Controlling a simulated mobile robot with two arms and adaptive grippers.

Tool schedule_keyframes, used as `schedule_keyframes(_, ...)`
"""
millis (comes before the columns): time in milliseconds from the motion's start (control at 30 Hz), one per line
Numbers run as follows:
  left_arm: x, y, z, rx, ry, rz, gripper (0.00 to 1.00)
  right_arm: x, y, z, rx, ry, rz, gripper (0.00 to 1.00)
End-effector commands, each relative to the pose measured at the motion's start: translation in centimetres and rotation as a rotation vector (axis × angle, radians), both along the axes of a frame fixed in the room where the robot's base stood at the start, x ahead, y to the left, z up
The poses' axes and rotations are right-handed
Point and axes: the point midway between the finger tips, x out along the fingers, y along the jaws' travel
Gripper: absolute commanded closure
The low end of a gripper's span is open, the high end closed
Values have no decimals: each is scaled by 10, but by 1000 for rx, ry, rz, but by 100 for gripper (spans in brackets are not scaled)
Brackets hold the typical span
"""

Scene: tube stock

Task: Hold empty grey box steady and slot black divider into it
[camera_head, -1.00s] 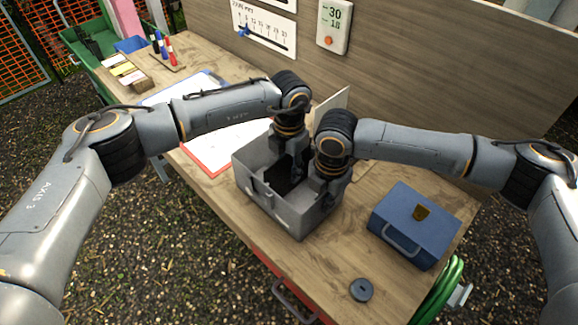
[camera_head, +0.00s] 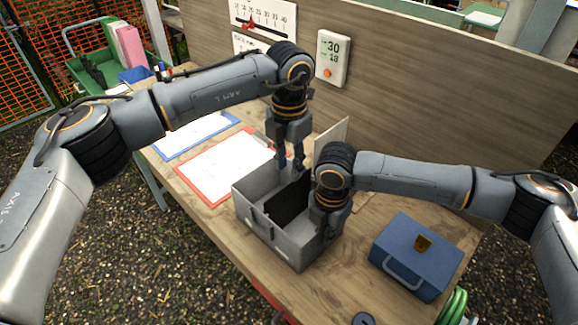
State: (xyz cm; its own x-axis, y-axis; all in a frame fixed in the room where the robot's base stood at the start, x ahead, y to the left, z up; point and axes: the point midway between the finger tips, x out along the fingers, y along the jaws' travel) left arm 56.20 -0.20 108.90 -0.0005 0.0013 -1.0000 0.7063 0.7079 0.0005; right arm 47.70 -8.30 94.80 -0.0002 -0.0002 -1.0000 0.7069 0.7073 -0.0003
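The grey box (camera_head: 253,187) stands open on the wooden table. The black divider (camera_head: 290,204) stands inside it, across the box, with its lower part hidden by the near wall. My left gripper (camera_head: 290,163) points down just above the box, its two fingers slightly apart with nothing between them; it is clear of the divider. My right gripper (camera_head: 328,228) is down at the right wall of the box, with its fingers straddling that wall and seeming shut on it; the fingertips are partly hidden.
A blue case (camera_head: 415,250) lies right of the box. A red-edged clipboard (camera_head: 215,170) and a blue-edged one (camera_head: 195,135) lie to the left. A pale panel (camera_head: 333,136) stands behind the box, near the wooden back board (camera_head: 440,90). A dark round disc (camera_head: 363,319) is at the front.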

Motion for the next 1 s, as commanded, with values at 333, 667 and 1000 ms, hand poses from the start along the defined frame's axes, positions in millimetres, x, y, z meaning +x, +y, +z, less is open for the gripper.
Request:
schedule_keyframes(333, 0, 0, 0, -1, -1, 0, 68, 0, 0, 0, 1, -1, 0, 100)
schedule_keyframes(667, 0, 0, 0, -1, -1, 0, 68, 0, 0, 0, 1, -1, 0, 68)
schedule_keyframes(1000, 0, 0, 0, -1, -1, 0, 68, 1, 0, 10, 2, -2, 0, 68)
